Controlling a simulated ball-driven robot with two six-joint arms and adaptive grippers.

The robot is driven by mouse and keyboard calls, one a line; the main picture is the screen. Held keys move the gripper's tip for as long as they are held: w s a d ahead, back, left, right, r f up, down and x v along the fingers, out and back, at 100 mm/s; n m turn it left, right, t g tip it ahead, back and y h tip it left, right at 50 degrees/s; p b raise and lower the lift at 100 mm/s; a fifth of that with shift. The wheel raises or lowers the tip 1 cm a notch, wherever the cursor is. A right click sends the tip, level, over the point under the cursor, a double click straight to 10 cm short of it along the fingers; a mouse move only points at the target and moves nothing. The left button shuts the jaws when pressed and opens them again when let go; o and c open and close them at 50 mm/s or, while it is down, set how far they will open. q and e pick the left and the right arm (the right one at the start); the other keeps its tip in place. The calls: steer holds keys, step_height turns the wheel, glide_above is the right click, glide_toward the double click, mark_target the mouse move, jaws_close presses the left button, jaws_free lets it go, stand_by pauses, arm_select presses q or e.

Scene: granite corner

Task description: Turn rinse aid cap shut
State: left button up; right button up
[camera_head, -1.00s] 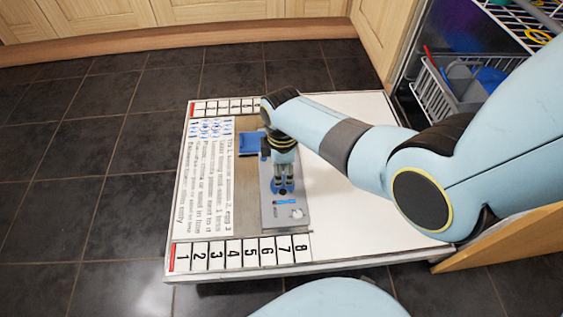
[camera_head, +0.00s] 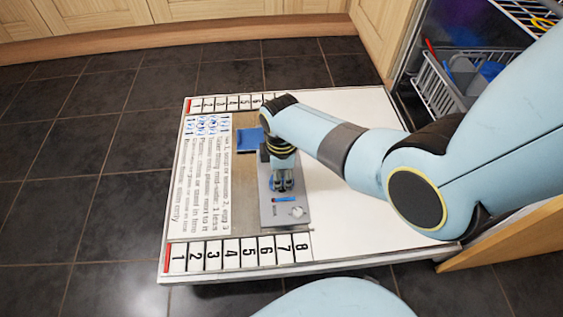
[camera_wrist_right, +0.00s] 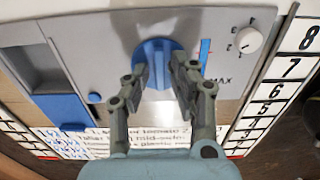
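The rinse aid cap (camera_wrist_right: 158,50) is a round blue knob with a raised grip ridge, set in a grey dispenser panel (camera_wrist_right: 112,28). In the head view the panel (camera_head: 298,221) lies on the open appliance door, and my right gripper largely covers the cap. My right gripper (camera_wrist_right: 160,68) points down at the cap, its two fingers apart on either side of the ridge. I cannot tell whether the fingers touch it. My left gripper is not in view.
A small white dial (camera_wrist_right: 248,40) and a MAX mark sit right of the cap in the wrist view. A blue flap (camera_wrist_right: 62,110) lies left. Numbered strips edge the white door (camera_head: 350,225). A rack with a grey basket (camera_head: 437,92) stands at right.

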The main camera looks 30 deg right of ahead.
jaws_close()
